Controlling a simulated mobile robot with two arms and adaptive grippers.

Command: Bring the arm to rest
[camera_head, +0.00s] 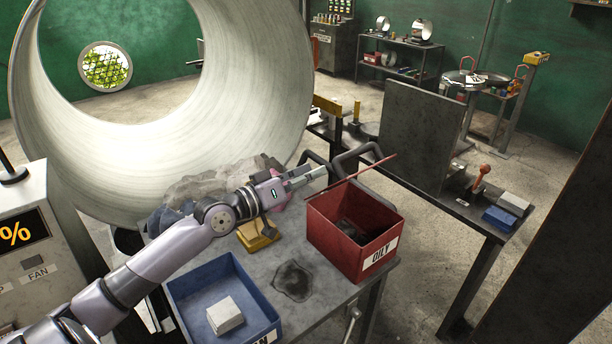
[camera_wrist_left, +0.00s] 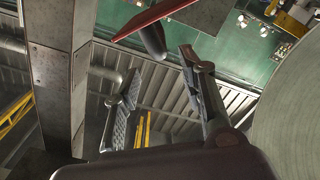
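My left arm comes in from the left over the work table, and its gripper (camera_head: 312,175) is above the table near the back left edge of the red bin. In the left wrist view the gripper (camera_wrist_left: 162,64) has its two fingers apart with nothing between them. My right arm and gripper are in neither view.
The red bin marked OILY (camera_head: 385,249) stands at the table's right. A thin red panel (camera_head: 366,174) rises above it, close to my gripper. A blue bin (camera_head: 262,338) holds a pale block (camera_head: 225,316).

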